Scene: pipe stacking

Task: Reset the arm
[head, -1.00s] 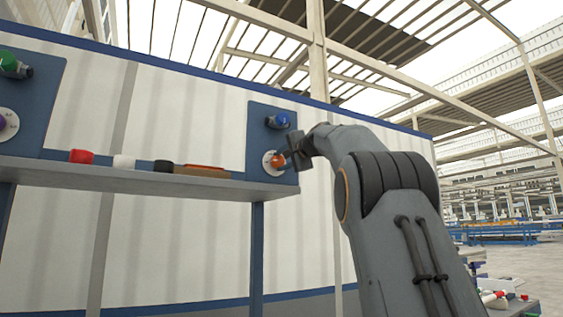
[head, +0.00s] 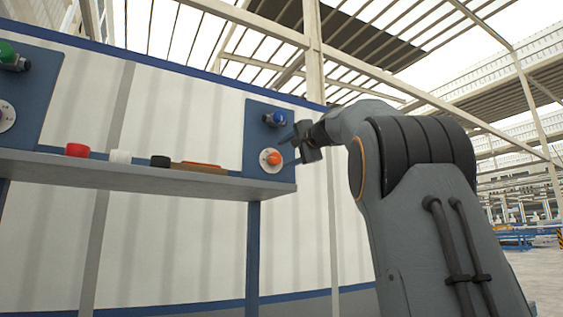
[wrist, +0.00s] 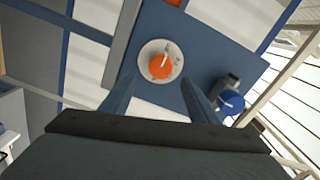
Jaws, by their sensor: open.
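My gripper (head: 298,138) is in front of the right end of the shelf, close to a blue panel (head: 256,133). In the wrist view my gripper (wrist: 160,95) has its two fingers spread apart with nothing between the tips.
A grey shelf (head: 130,175) holds a red cap (head: 77,150), a white cap (head: 120,156), a black cap (head: 160,161) and an orange-topped block (head: 200,167). Another blue panel at the far left carries a green-capped fitting (head: 8,52). Open floor lies to the right.

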